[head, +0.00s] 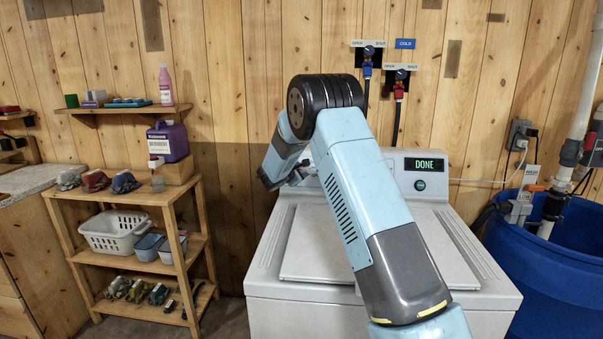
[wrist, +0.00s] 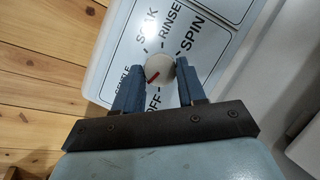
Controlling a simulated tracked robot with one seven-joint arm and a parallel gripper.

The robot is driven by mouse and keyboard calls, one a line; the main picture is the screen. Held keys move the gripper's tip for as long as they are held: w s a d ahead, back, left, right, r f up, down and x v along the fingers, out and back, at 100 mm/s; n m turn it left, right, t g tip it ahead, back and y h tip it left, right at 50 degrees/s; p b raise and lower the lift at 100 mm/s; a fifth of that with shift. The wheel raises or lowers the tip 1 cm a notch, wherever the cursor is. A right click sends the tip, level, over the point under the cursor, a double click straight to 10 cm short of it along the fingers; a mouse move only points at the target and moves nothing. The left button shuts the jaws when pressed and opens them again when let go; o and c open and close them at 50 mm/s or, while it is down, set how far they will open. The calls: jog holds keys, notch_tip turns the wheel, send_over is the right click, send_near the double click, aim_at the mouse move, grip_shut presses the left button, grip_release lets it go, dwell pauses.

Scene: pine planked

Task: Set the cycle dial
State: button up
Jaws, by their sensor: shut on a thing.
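The cycle dial (wrist: 164,64) is a pale round knob with a red mark on a white panel (wrist: 120,50), in the wrist view. SOAK, RINSE, SPIN, OFF and a partly covered GENTLE are printed around it. The red mark lies on the dial's lower-left side, on the side between GENTLE and OFF. My gripper (wrist: 158,75) has a blue finger on each side of the dial and is shut on it.
Red and blue tap valves (head: 401,75) with hoses are on the plank wall behind the washer. A blue tub (head: 548,272) stands close on the right. A wooden shelf (head: 125,198) with a purple jug (head: 168,141) and baskets stands left. The washer lid (head: 310,250) is clear beside my arm.

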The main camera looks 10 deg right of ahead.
jog(key=shift+s+f, duration=0.15)
jog(key=shift+f, duration=0.25)
jog(key=shift+s+d+f+n+t+y, duration=0.1)
jog(key=shift+n+t+y, duration=0.35)
jog(key=shift+n, duration=1.2)
jog(key=shift+d+n+t+y, duration=0.1)
jog(key=shift+n+t+y, duration=0.4)
jog(key=shift+n, duration=1.2)
jog(key=shift+s+d+f+n+t+y, duration=0.15)
jog(key=shift+n+t, duration=0.6)
jog(key=shift+n, duration=0.9)
jog(key=shift+w+r, duration=0.1)
jog(key=shift+r, duration=0.05)
jog(key=o, duration=1.1)
jog(key=shift+a+r, duration=0.1)
jog(key=shift+r, duration=0.05)
jog(key=shift+c, duration=0.2)
jog(key=shift+a, duration=0.1)
